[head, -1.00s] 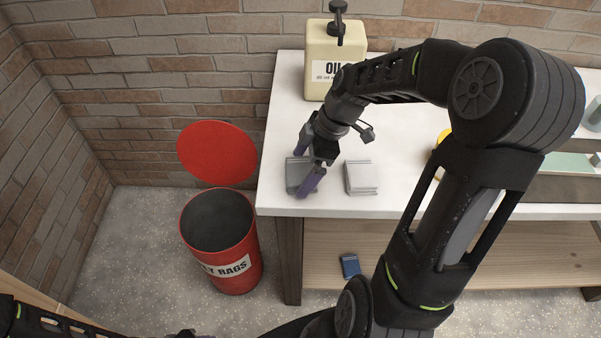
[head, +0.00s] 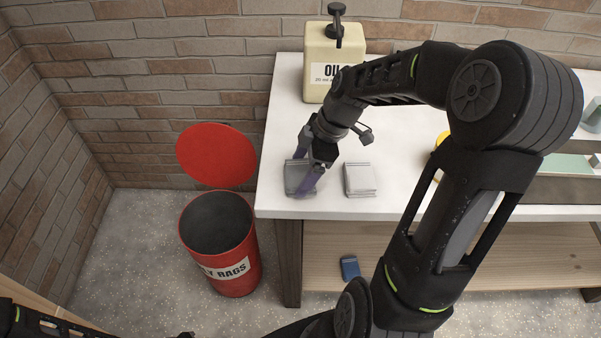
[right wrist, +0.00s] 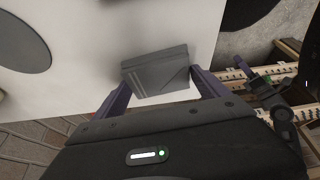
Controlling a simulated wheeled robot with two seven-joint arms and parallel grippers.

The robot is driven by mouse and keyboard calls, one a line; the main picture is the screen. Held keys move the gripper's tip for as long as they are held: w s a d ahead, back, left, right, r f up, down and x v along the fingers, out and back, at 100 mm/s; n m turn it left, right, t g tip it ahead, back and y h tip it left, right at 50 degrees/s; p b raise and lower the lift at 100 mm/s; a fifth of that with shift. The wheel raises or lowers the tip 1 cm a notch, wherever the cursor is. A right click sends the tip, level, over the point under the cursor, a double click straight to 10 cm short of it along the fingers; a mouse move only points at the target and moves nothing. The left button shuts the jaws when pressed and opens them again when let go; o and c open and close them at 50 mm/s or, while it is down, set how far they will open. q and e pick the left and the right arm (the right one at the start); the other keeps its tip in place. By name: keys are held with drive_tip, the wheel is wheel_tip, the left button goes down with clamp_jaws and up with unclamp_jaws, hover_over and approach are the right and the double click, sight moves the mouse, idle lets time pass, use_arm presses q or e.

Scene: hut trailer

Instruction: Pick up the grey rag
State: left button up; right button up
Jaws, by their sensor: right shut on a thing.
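The grey rag (head: 294,178) is a folded, darker grey pad at the left end of the white worktop. My right gripper (head: 303,178) reaches down over it and is shut on it, with a purple finger on either side. The right wrist view shows the rag (right wrist: 158,72) between the two fingertips (right wrist: 160,82). It appears still at the worktop's surface. A second folded cloth (head: 360,179), lighter grey, lies just to the right, apart from the gripper. My left arm shows at the bottom left, but its gripper is out of view.
A red bin (head: 243,268) labelled for rags stands open left of the workbench (head: 400,170); its round red lid (head: 215,155) is raised behind it. A cream oil can (head: 320,75) stands at the back. A blue item (head: 350,268) lies on the lower shelf.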

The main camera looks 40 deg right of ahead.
sight(302, 173)
drive_tip(key=shift+r, duration=0.1)
wheel_tip(302, 173, up, 10)
drive_tip(key=b, duration=0.1)
idle(0.7)
drive_tip(key=o, duration=0.7)
drive_tip(key=c, duration=0.6)
drive_tip(key=w+a+f+m+h, duration=0.1)
drive_tip(key=w+a+m, duration=0.3)
drive_tip(key=w, duration=0.1)
drive_tip(key=w+a+f+m+t+h, duration=0.1)
drive_tip(key=w+a+f+m, duration=0.1)
drive_tip(key=w+a+m, duration=0.2)
drive_tip(key=w+a+f+m+t+h, duration=0.1)
drive_tip(key=w+a+f+m+h, duration=0.1)
drive_tip(key=w+a+m, duration=0.1)
drive_tip(key=shift+w+a+f+m, duration=0.1)
drive_tip(key=shift+w+a+m, duration=0.1)
drive_tip(key=shift+w+a, duration=0.35)
drive_tip(key=shift+w+a+m, duration=0.2)
drive_tip(key=shift+w+a, duration=0.15)
drive_tip(key=shift+w, duration=0.4)
